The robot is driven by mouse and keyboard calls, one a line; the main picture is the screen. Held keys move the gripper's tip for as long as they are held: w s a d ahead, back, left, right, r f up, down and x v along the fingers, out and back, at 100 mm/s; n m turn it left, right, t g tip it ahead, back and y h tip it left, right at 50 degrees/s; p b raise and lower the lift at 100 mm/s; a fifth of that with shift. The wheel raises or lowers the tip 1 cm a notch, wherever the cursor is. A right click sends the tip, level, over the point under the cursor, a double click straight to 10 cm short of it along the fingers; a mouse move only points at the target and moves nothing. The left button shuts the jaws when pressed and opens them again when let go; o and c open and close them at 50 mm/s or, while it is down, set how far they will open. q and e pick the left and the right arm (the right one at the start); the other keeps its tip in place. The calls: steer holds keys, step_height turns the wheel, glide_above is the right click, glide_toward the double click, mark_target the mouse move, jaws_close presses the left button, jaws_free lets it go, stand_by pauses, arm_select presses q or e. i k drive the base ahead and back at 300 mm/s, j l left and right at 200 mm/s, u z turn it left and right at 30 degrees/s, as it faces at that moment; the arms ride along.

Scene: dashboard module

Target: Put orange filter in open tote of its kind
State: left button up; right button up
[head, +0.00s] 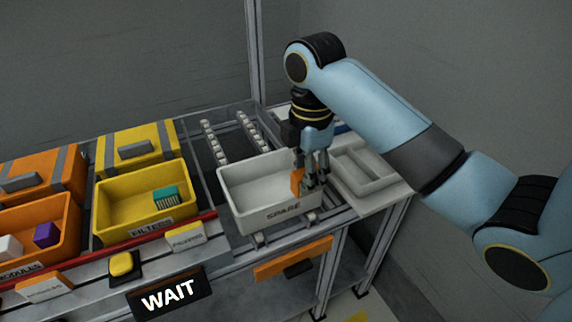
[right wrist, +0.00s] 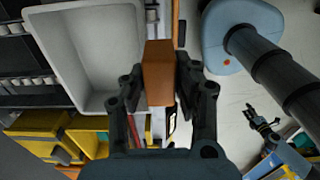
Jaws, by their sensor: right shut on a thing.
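My right gripper (head: 312,178) is shut on the orange filter (head: 297,182), at the right end of the white SPARE tote (head: 262,213). In the right wrist view the orange filter (right wrist: 159,72) sits between the fingertips, beside the white tote's edge. The open yellow tote (head: 108,226) labelled FILTERS stands left of the SPARE tote, with a teal finned block (head: 166,197) inside. In the right wrist view my left gripper (right wrist: 262,112) is small, away at the lower right, with its fingers apart and empty.
A closed yellow tote (head: 136,150) stands behind the open one. An orange MODULES tote (head: 60,218) at left holds a purple and a white block. A WAIT sign (head: 168,295) and yellow button (head: 121,264) are in front. A pale tray (head: 372,172) lies right of SPARE.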

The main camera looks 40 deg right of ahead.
mark_target(130, 219)
steer(key=i+j+z, duration=0.1)
steer(key=j, duration=0.25)
steer(key=i+j, duration=0.25)
steer(key=j, duration=0.15)
steer(key=i+j+z, duration=0.15)
steer(key=j, duration=0.2)
steer(key=i+j+z, duration=0.1)
steer(key=j, duration=0.3)
steer(key=i, duration=0.1)
